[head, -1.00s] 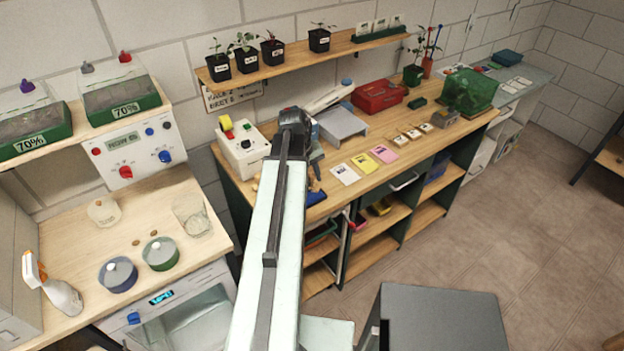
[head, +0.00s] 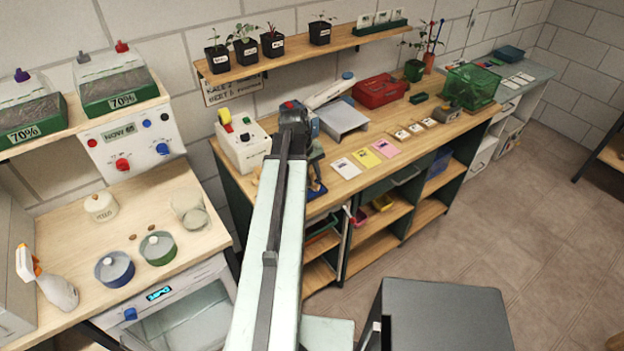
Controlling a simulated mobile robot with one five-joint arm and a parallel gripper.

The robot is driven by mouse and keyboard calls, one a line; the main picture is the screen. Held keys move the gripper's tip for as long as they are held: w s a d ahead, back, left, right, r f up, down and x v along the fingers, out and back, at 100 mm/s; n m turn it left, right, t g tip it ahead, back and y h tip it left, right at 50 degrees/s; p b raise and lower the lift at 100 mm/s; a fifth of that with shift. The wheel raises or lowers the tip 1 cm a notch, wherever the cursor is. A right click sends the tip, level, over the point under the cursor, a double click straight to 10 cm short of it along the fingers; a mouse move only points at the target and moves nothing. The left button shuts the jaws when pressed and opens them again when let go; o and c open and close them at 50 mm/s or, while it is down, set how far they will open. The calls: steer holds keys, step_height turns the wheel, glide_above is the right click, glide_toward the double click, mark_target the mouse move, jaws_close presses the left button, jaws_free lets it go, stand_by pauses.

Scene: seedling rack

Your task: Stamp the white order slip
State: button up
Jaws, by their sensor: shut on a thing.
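The white order slip (head: 346,168) lies flat on the wooden bench, leftmost in a row with a yellow slip (head: 367,158) and a pink slip (head: 386,147). My arm reaches over the bench, and my gripper (head: 315,165) is at its far end, left of the white slip. The arm hides much of the gripper. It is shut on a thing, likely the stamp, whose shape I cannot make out. A dark blue pad (head: 317,191) lies below the gripper near the bench's front edge, partly hidden. I cannot tell whether the held thing touches it.
A white box with buttons (head: 243,148) stands left of the arm. A grey stand (head: 343,120) and a red case (head: 379,91) are behind the slips. Small cards (head: 416,129) lie farther right. Potted seedlings stand on the shelf (head: 300,58) above.

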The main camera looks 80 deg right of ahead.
steer(key=shift+a+f+b, duration=0.1)
steer(key=shift+f+b, duration=0.4)
stand_by(1.2)
steer(key=shift+r, duration=0.1)
steer(key=p+v, duration=0.2)
steer(key=s+p+v, duration=0.1)
steer(key=p+v, duration=0.1)
steer(key=p, duration=0.1)
steer(key=p+v, duration=0.2)
steer(key=shift+s+d+r, duration=0.1)
steer(key=shift+d+r, duration=0.35)
steer(key=shift+r, duration=0.15)
steer(key=shift+f, duration=0.1)
